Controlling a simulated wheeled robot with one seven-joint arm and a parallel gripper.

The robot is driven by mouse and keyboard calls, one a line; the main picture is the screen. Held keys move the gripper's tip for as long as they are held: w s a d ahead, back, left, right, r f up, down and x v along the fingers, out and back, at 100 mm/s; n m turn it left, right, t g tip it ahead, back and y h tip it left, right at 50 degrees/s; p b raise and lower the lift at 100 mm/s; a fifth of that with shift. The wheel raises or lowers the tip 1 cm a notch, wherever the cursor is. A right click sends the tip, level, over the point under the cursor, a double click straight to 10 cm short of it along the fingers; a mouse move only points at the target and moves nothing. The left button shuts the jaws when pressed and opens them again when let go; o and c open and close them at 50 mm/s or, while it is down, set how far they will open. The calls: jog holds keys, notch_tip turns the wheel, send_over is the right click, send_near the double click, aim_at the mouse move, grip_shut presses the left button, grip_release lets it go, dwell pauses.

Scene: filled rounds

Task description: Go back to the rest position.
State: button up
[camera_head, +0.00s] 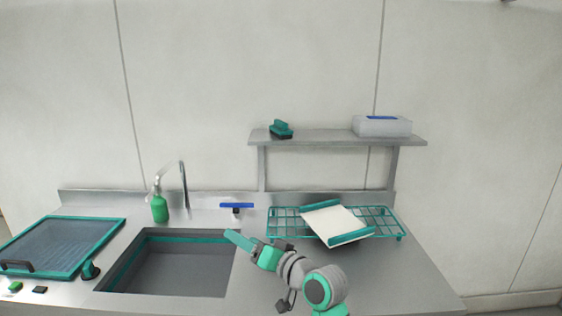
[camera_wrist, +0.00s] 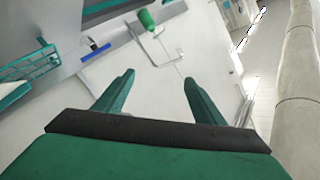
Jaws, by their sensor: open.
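My gripper (camera_wrist: 158,78) is open in the wrist view, with two green fingers apart and nothing between them. In the head view my gripper (camera_head: 232,237) is over the right edge of the sink, pointing up and left. My grey and green arm reaches in from the bottom right of the head view.
A sink (camera_head: 170,272) lies left of my gripper, with a green soap bottle (camera_head: 159,208) and tap (camera_head: 184,185) behind. A teal rack (camera_head: 385,222) holds a white board with teal ends (camera_head: 337,224) on the right. A shelf (camera_head: 330,138) is above. A teal-framed tray (camera_head: 62,247) is far left.

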jog(key=s+d+f+m+t+h, duration=0.1)
jog(key=s+f+m+t+h, duration=0.15)
jog(key=s+f, duration=0.6)
jog(key=s+d+f+m+t+h, duration=0.15)
jog(key=s+f+h, duration=0.3)
jog(key=f, duration=0.65)
jog(key=s+f+m+t+h, duration=0.1)
jog(key=s+f+m+h, duration=0.15)
jog(key=s+f, duration=0.6)
jog(key=s+d+n+h, duration=0.1)
jog(key=s+d+n, duration=0.1)
jog(key=s, duration=1.3)
jog(key=s+d+f+n+g+h, duration=0.1)
jog(key=s+d+n, duration=0.2)
jog(key=s, duration=1.2)
jog(key=shift+s+d+f+n+h, duration=0.2)
jog(key=shift+d+f+n+h, duration=0.15)
jog(key=shift+d, duration=0.45)
